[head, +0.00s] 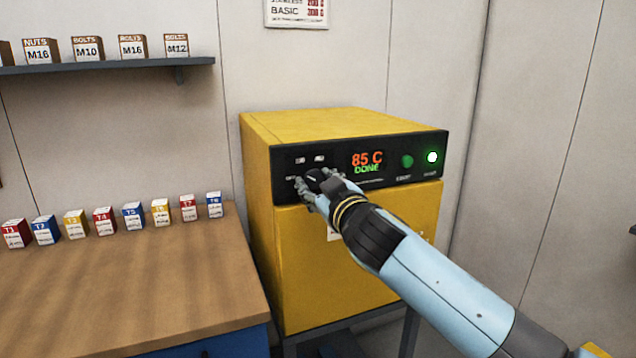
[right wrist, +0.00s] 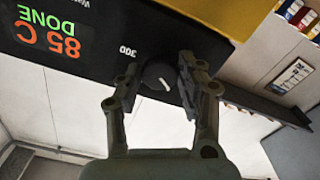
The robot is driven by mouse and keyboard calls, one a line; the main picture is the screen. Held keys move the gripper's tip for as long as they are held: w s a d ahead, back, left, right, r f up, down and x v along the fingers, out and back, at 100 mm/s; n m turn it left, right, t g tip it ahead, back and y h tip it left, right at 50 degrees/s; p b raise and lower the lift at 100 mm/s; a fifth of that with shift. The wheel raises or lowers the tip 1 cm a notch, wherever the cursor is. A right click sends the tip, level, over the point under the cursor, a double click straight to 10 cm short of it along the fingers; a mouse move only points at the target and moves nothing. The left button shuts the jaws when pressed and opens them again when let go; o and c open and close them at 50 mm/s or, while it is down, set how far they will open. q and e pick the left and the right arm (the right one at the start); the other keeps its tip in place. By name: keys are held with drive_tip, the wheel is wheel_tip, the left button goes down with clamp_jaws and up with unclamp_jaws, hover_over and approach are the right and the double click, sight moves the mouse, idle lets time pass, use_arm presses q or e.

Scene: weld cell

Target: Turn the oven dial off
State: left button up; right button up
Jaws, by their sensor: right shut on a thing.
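The yellow oven (head: 300,240) stands right of the bench, with a black control panel (head: 335,184) across its top front. Its display (head: 367,161) reads 85 C and DONE. A green button (head: 407,160) and a lit green-white lamp (head: 432,157) are right of the display. My right gripper (head: 312,181) is at the panel's left part and mostly covers the dial there. In the right wrist view the dark round dial (right wrist: 158,76), with a pale pointer mark, sits between the fingers of the right gripper (right wrist: 158,82). A 300 mark shows beside it. My left gripper is not in view.
A wooden bench (head: 140,285) at left bears a row of small labelled boxes (head: 104,221). A wall shelf (head: 110,66) above it holds boxes of nuts and bolts. The floor right of the oven looks clear.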

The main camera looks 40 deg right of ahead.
drive_tip(key=n+p, duration=0.1)
drive_tip(key=n, duration=0.5)
drive_tip(key=shift+n, duration=0.3)
idle(0.4)
drive_tip(key=o, duration=1.1)
drive_tip(key=v, duration=1.2)
drive_tip(key=shift+s, duration=0.1)
